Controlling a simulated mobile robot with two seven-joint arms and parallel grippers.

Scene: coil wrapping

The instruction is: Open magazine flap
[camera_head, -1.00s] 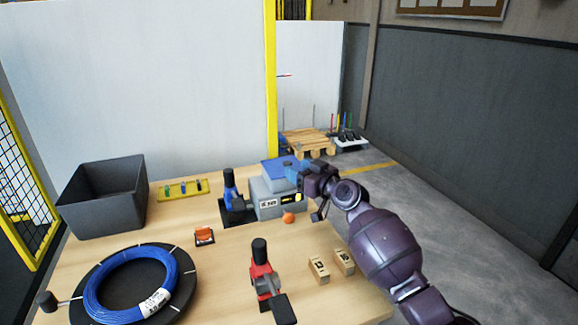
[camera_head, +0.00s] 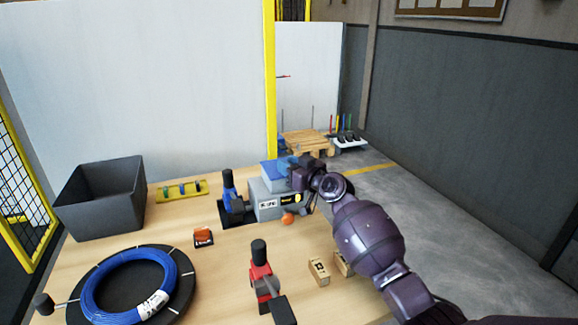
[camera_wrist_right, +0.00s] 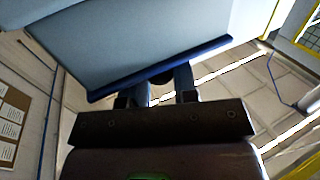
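The magazine (camera_head: 264,208) is a grey box with a blue top flap (camera_head: 268,172), at the back right of the table. My right gripper (camera_head: 288,166) is at the flap's right side, with its fingertips partly hidden. In the right wrist view, a large pale blue-grey panel with a dark blue edge (camera_wrist_right: 165,68) fills the upper part. The right gripper's two fingers (camera_wrist_right: 163,82) stand apart at that edge, their tips hidden behind it. A dark rounded piece shows between them; whether they grip it is unclear. My left gripper is not in view.
A red tool (camera_head: 262,278), wooden blocks (camera_head: 319,271), a cable coil (camera_head: 98,290) and a dark bin (camera_head: 100,206) are also on the table.

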